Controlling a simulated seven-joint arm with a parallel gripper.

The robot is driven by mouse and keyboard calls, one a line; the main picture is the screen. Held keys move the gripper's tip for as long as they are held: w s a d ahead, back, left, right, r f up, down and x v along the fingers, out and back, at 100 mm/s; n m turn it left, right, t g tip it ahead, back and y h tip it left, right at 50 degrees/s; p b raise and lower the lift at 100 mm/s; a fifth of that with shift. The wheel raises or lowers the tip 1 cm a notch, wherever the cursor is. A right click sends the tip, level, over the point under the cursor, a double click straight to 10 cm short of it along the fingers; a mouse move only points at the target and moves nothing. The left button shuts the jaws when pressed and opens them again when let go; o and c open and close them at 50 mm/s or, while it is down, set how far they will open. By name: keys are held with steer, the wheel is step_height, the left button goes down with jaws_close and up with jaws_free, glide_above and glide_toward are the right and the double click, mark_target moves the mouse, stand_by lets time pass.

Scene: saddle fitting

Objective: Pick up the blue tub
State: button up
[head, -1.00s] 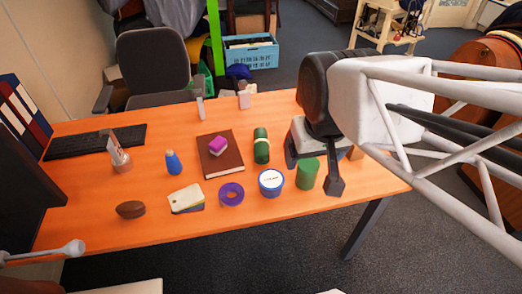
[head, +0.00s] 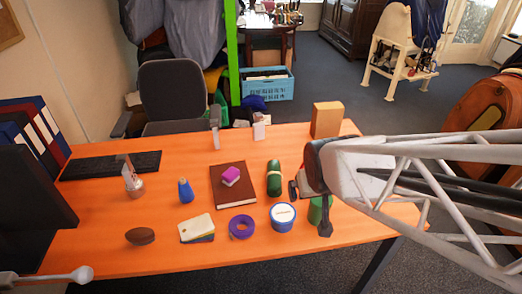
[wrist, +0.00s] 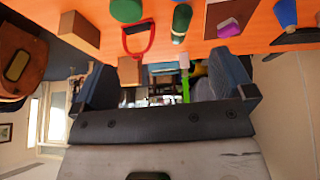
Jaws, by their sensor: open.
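The blue tub (head: 283,219) is a short round tub with a white lid, standing upright near the front edge of the orange table in the head view. I cannot make it out in the wrist view. My gripper (head: 309,208) is to the right of the tub, apart from it, with its dark fingers spread. In the wrist view my gripper (wrist: 163,85) shows its two fingers wide apart with nothing held between them. A green cylinder (head: 315,211) just right of the tub is partly hidden by my gripper.
Left of the tub are a purple ring (head: 241,228) and a card stack (head: 197,229). Behind it are a green bottle (head: 274,180) and a dark red book (head: 231,197). A tan block (head: 326,119) stands at the back. A red handle (wrist: 140,52) shows in the wrist view.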

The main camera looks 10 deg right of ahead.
steer(key=w+f+t, duration=0.2)
steer(key=w+f, duration=0.1)
steer(key=f, duration=0.4)
steer(key=w+f+t, duration=0.2)
steer(key=w+f, duration=0.1)
steer(key=f, duration=0.4)
steer(key=n+t+y, duration=0.1)
steer(key=t+y, duration=0.2)
glide_toward(287, 225)
steer(key=x, duration=0.5)
steer(key=shift+w+d+f, duration=0.1)
steer(key=shift+w+d, duration=0.1)
steer(key=shift+s+a+f+t, duration=0.2)
steer(key=shift+s+f+t, duration=0.2)
steer(key=shift+f+t, duration=0.1)
steer(key=shift+w, duration=0.1)
steer(key=shift+x, duration=1.15)
steer(key=shift+w, duration=0.1)
steer(key=shift+x, duration=2.55)
steer(key=shift+r, duration=0.15)
steer(key=c, duration=0.8)
